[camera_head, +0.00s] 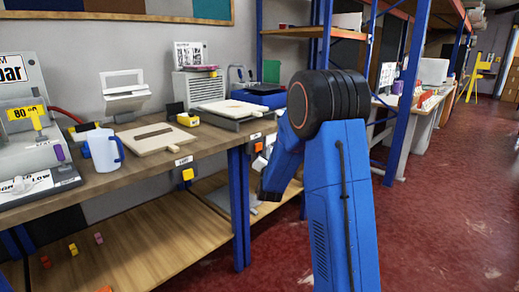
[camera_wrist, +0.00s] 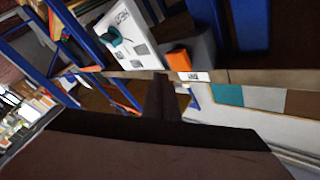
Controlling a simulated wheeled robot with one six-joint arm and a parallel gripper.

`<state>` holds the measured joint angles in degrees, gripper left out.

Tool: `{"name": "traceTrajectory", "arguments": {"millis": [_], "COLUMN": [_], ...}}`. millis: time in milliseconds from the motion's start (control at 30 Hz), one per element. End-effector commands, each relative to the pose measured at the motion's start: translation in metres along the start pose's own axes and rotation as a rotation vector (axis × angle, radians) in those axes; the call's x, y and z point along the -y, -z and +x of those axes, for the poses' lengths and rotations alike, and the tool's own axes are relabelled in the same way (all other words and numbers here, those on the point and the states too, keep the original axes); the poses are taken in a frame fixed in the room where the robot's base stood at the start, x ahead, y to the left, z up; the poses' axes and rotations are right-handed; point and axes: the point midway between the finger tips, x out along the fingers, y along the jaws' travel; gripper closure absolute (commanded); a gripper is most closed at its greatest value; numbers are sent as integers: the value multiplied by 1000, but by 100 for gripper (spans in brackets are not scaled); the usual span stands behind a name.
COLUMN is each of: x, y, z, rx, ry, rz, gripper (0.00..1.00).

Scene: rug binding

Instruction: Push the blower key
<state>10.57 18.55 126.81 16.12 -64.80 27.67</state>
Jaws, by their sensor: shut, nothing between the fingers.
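Two square keys sit on the front edge of the workbench, a yellow key (camera_head: 187,174) under a white label and an orange key (camera_head: 258,147) further right, beside another label. The label words are too small to read, so I cannot tell which is the blower key. The orange key also shows in the wrist view (camera_wrist: 178,59), next to a white label and beyond my gripper (camera_wrist: 163,80). My gripper is shut and empty, its dark fingers pointing toward that key's area with a visible gap. In the head view my arm hides most of the gripper.
The workbench (camera_head: 90,187) holds a white mug (camera_head: 103,150), a wooden board (camera_head: 155,137) and a grey machine (camera_head: 30,120). A lower shelf (camera_head: 150,245) carries small coloured blocks. Blue rack posts (camera_head: 408,80) stand behind my arm. The red floor at right is clear.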

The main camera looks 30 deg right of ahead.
Motion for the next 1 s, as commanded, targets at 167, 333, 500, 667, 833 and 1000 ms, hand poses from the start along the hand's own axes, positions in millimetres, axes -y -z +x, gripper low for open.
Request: {"name": "traceTrajectory", "arguments": {"millis": [167, 333, 500, 667, 833, 1000], "x": [6, 7, 7, 7, 7, 7], "y": [-6, -8, -8, -7, -7, -7], "z": [8, 10, 10, 10, 10, 10], "rx": [0, 0, 0, 0, 0, 0], "ry": [0, -1, -1, 0, 0, 0], "rz": [1, 0, 0, 0, 0, 0], "gripper": [100, 100, 100, 100, 100, 100]}}
